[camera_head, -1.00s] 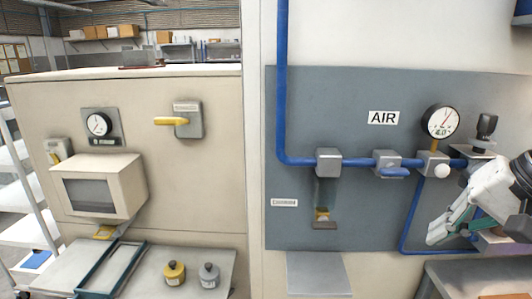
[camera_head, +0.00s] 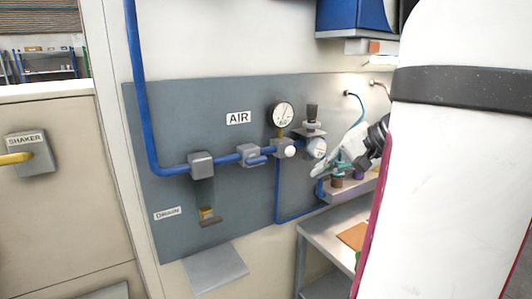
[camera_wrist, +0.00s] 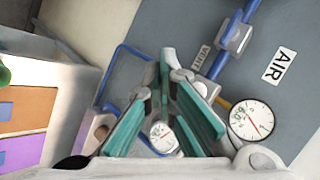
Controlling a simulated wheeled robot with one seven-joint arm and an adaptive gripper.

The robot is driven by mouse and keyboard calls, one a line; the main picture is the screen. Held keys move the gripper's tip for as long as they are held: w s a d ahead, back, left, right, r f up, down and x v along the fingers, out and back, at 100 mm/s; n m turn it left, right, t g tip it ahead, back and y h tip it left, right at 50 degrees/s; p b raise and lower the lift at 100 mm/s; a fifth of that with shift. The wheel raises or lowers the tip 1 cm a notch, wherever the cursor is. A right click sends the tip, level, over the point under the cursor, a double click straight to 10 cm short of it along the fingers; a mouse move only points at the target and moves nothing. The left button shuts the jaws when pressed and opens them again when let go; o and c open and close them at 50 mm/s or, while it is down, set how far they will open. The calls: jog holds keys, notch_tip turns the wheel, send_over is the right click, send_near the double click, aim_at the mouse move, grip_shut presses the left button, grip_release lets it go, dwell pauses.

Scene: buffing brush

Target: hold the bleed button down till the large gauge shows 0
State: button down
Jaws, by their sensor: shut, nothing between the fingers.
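The large gauge (camera_head: 283,115), white-faced with a red needle, stands above the blue pipe on the grey AIR panel. Its needle points off to one side; I cannot read the value surely. It also shows in the wrist view (camera_wrist: 251,121). A white round knob (camera_head: 290,152) sits on the block under it; I cannot tell whether this is the bleed button. My gripper (camera_head: 319,170) is shut and empty, in front of the panel to the lower right of the knob. Its teal-padded fingers (camera_wrist: 174,72) show in the wrist view, apart from the large gauge.
A smaller gauge (camera_head: 316,148) is just above my fingers. A shelf (camera_head: 350,192) and a bench (camera_head: 326,233) lie to the right. My white arm blocks the far right.

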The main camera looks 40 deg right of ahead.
aim_at(289, 151)
jog(key=shift+w, duration=0.1)
jog(key=w+d+b, duration=0.2)
jog(key=w, duration=0.6)
jog(key=shift+w, duration=0.2)
jog(key=shift+w, duration=0.1)
dwell(1.4)
jog(key=shift+w+d, duration=0.1)
jog(key=shift+w, duration=0.2)
jog(key=shift+w+d, duration=0.1)
jog(key=shift+w, duration=0.4)
dwell(2.5)
